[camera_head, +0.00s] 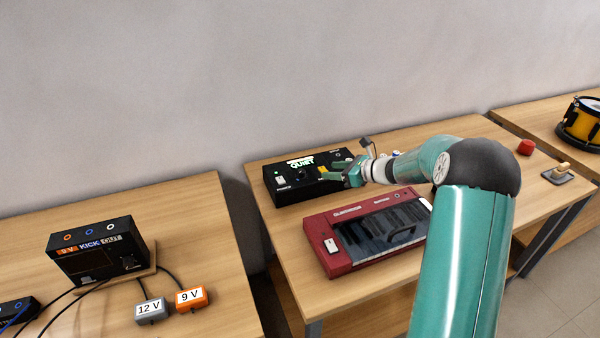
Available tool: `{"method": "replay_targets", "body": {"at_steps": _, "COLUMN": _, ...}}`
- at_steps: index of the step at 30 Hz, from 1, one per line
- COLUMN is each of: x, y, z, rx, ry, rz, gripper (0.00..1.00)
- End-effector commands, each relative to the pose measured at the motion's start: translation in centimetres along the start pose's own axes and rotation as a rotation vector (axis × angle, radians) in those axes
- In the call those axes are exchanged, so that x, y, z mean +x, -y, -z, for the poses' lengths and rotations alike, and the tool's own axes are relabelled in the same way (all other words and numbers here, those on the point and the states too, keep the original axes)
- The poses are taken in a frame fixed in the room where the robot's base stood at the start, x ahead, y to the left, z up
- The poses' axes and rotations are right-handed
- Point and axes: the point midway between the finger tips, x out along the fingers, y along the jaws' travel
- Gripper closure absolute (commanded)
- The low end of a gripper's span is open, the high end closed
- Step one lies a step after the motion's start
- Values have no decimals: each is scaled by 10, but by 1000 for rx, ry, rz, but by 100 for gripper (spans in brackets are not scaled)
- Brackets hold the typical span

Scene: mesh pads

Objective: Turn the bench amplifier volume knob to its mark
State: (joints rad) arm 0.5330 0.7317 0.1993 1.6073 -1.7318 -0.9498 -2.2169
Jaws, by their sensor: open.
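The bench amplifier (290,188) is a black box at the back left of the middle table, with a lit "QUIET" label (301,163) on its top. It has a white switch at its left and a yellow patch near its middle. A dark round shape between them looks like the volume knob (301,174), but its mark is too small to make out. My gripper (333,173) is open at the right part of the amplifier, its fingers pointing left toward the knob. I cannot tell whether the fingers touch anything.
A red keyboard (336,262) lies in front of the amplifier, below my arm. The left table holds a black "KICK OUT" box (85,262), cables, and 12 V (151,311) and 9 V (191,299) plugs.

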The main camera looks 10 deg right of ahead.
Motion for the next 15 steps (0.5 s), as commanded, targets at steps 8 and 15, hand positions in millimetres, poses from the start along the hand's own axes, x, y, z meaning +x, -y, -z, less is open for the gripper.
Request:
{"method": "replay_targets", "body": {"at_steps": 8, "x": 17, "y": 4, "z": 6, "rx": -18, "ry": 2, "rz": -16, "gripper": 53}}
{"method": "replay_targets", "body": {"at_steps": 15, "x": 61, "y": 4, "z": 6, "rx": -16, "ry": 2, "rz": -14, "gripper": 53}}
